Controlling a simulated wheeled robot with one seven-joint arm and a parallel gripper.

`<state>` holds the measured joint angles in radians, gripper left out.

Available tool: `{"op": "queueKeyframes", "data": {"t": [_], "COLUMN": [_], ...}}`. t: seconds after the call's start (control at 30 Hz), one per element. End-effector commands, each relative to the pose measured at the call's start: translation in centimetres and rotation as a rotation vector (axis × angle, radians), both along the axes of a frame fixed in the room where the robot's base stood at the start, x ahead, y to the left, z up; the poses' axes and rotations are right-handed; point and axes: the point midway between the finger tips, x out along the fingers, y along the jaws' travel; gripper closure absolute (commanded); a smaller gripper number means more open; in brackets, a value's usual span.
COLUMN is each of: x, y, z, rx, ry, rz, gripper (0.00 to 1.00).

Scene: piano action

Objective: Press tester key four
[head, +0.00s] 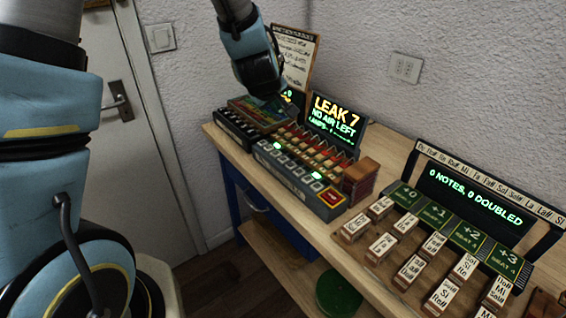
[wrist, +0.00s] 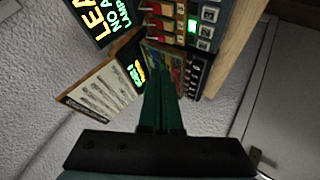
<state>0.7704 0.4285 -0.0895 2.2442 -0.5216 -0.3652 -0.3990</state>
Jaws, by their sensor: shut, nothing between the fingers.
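The tester (head: 300,178) is a long box on the bench with a row of pale square keys along its front and red-and-gold parts behind them. Two spots along the key row glow green. My gripper (wrist: 160,72) is shut and empty. In the wrist view its dark green fingers overlap the smaller box beside the tester, apart from the tester's keys (wrist: 207,30).
A smaller box (head: 238,127) with dark keys stands left of the tester, with a paper sheet on a board (head: 296,60) behind. A wooden block (head: 362,172) sits at the tester's right end. Farther right is a board of labelled blocks (head: 410,269) with a display (head: 470,195).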

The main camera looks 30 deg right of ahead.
Motion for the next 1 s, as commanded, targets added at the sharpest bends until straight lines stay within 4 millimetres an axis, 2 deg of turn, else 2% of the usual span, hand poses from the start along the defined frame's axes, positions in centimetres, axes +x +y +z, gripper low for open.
{"op": "queueKeyframes", "data": {"t": [0.03, 0.1, 0.33, 0.57, 1.0], "x": [-0.3, -0.8, -2.2, -3.1, -3.1], "y": [-0.2, -0.3, -0.5, -0.7, -0.7], "z": [-1.3, -2.0, -3.5, -3.7, -3.6], "rx": [0.0, 0.005, 0.001, -0.01, -0.012], "ry": [-0.004, -0.007, -0.005, 0.003, 0.006], "rz": [-0.002, -0.002, -0.001, -0.003, -0.002], "gripper": [1.0, 1.0, 1.0, 1.0, 1.0]}}
